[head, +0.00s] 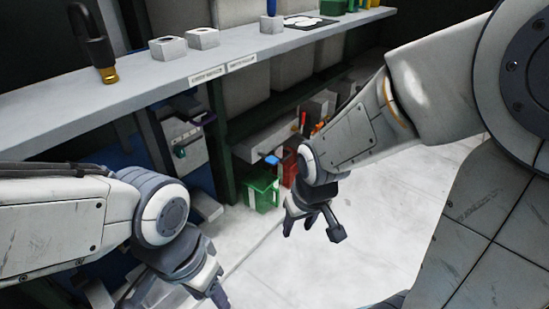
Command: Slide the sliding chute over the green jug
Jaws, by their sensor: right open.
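The green jug (262,190) stands on the floor under the bench, left of my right gripper. A red jug (290,168) stands behind it to the right, partly hidden by my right arm. A light grey piece (268,140) above the jugs looks like the sliding chute; a small blue tab (271,159) shows between it and the green jug. I cannot tell whether it lies right over the green jug. My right gripper (311,226) is open, empty and apart from the jugs. My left gripper (190,290) points down at the lower left; its opening is unclear.
A dark green post (221,145) stands left of the green jug. The pale floor (390,220) right of my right gripper is clear.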

